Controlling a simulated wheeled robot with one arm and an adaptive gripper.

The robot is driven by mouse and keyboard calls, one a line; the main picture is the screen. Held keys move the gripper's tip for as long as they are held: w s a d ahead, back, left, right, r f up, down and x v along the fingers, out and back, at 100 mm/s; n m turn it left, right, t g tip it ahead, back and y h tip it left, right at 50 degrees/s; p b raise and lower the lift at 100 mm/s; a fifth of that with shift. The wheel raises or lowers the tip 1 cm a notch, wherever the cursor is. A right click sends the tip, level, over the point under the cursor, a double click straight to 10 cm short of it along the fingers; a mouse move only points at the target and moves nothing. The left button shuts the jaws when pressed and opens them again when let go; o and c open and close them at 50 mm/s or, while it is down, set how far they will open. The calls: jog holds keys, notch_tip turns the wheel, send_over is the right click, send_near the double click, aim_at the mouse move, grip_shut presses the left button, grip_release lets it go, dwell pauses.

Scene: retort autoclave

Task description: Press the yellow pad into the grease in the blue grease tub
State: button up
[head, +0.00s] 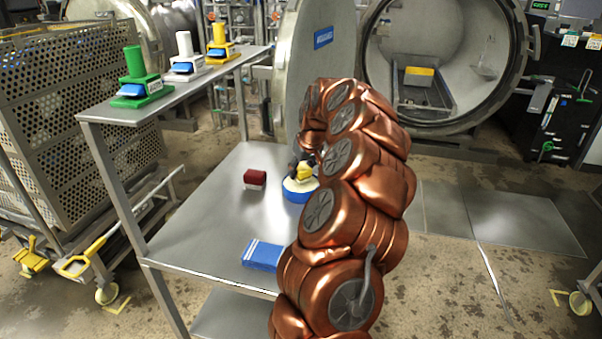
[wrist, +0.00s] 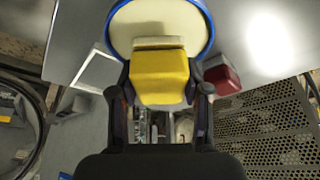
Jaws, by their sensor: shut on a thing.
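The yellow pad (head: 305,173) is between the fingers of my gripper (wrist: 160,92), which is shut on it. In the wrist view the yellow pad (wrist: 160,72) shows a pale strip along its far edge. The blue grease tub (head: 296,195) stands on the metal table, and cream-coloured grease fills it. In the wrist view the tub's blue rim (wrist: 208,22) curves around the grease (wrist: 155,20). The pad is over the tub, low against the grease. I cannot tell whether its underside touches the grease. My arm hides part of the tub's right side in the head view.
A red pad with a pale base (head: 255,178) lies left of the tub. An upper shelf (head: 165,97) holds green (head: 140,85), white (head: 186,62) and yellow (head: 219,48) handled holders. The left middle tabletop is clear.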

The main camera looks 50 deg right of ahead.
aim_at(301, 166)
jog(key=shift+r+p, duration=0.6)
jog(key=shift+r, duration=1.95)
jog(key=shift+s, duration=0.1)
